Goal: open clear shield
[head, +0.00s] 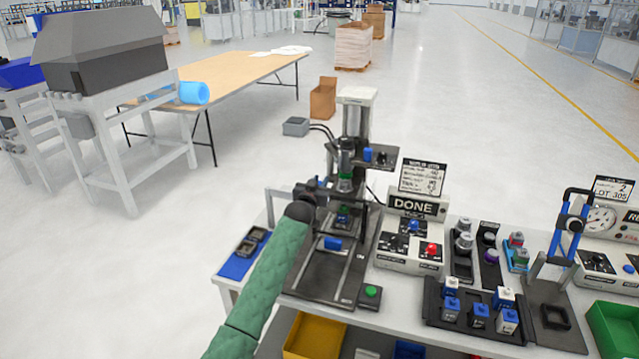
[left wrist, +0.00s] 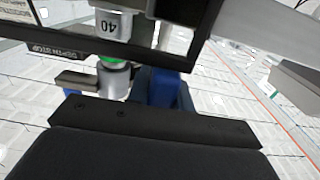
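The press station (head: 357,120) stands on the white bench, with a column, a spindle and a dark base plate. The clear shield is hard to make out; thin dark frame lines show in front of the spindle. A blue block (head: 333,243) sits low at the front of the press. My left gripper (head: 312,190), on the green-sleeved arm, is at the left side of the press, close to the spindle. In the left wrist view a dark frame bar (left wrist: 201,35) crosses close ahead, with a blue part (left wrist: 163,88) below it. My left fingertips are not clearly seen. My right gripper is out of view.
A control box with a DONE sign (head: 413,206) stands right of the press. A green button (head: 372,292) is at the front. A blue tray (head: 240,262) lies left. A dark rack (head: 437,309) with several blue-and-white parts stands right. The floor left of the bench is open.

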